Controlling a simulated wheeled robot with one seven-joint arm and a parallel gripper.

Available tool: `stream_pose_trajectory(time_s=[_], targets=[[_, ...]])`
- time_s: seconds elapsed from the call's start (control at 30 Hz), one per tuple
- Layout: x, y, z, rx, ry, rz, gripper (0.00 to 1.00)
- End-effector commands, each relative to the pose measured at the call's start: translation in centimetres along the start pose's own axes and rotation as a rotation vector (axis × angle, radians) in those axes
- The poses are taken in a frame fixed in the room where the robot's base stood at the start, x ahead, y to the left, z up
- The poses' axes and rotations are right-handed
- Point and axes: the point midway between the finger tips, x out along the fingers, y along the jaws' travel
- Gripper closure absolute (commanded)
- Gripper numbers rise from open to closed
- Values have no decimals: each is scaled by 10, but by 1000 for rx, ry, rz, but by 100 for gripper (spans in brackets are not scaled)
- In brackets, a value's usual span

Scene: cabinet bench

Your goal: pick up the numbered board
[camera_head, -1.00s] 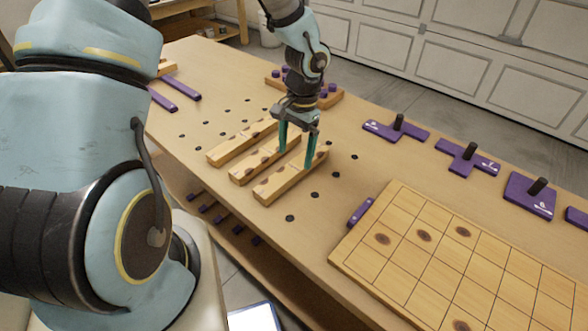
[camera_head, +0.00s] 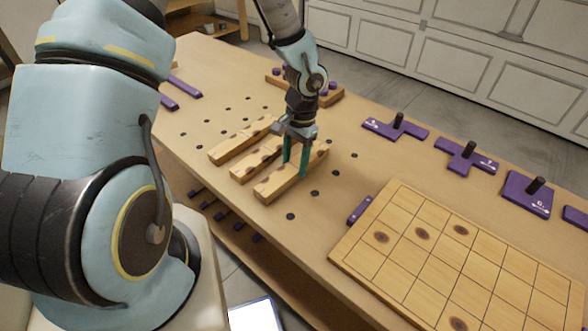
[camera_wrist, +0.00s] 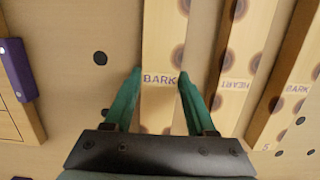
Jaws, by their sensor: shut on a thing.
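Several light wooden boards with dark round marks lie side by side on the bench. My gripper (camera_head: 296,165) is shut on the nearest board (camera_head: 280,188), its teal fingers on either side of it. In the wrist view that board (camera_wrist: 160,40) reads "BARK" between the fingertips (camera_wrist: 160,77). The middle board (camera_head: 248,168) reads "HEART" in the wrist view (camera_wrist: 237,60). The far board (camera_head: 232,146) reads "BARK" there, with a small digit near its lower end (camera_wrist: 275,135). No number is readable on the held board, which still appears to lie on the bench.
A gridded wooden panel (camera_head: 440,225) with a small purple piece (camera_head: 359,209) beside it is at right. Purple pieces with dark pegs (camera_head: 467,157) line the back edge. A wooden rack with purple knobs (camera_head: 330,97) stands behind. Dark holes dot the bench top (camera_head: 345,180).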

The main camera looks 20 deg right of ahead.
Motion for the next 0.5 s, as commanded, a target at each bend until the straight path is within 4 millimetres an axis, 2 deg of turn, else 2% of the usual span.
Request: stream_pose_trajectory(time_s=[0.03,0.33,0.5], targets=[[0,0,0,0,0,0,64],[0,0,0,0,0,0,98],[0,0,0,0,0,0,100]])
